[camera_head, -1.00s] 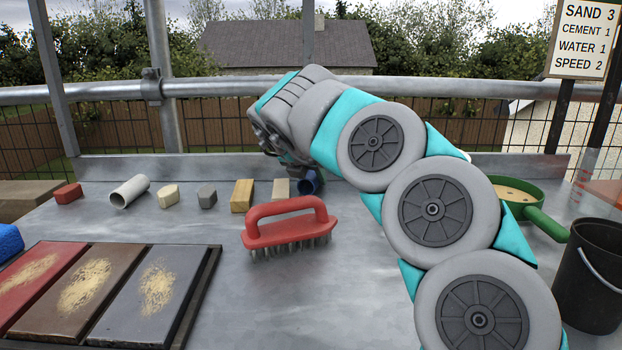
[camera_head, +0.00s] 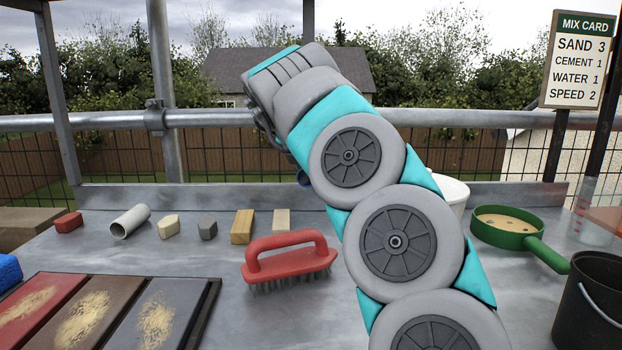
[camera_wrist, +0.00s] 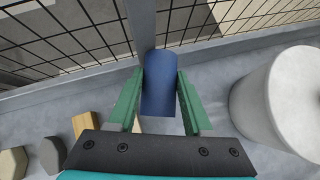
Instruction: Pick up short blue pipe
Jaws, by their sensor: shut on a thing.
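The short blue pipe (camera_wrist: 159,84) is between the two green fingers of my gripper (camera_wrist: 160,95) in the wrist view. My gripper is shut on it, one finger along each side.
A red brush (camera_head: 288,262) stands in the middle. Small blocks and a grey pipe (camera_head: 130,221) lie in a row at the back left. A white bucket (camera_wrist: 285,100), green pan (camera_head: 505,228) and black bucket (camera_head: 590,300) stand at right. Tiles (camera_head: 85,310) lie front left.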

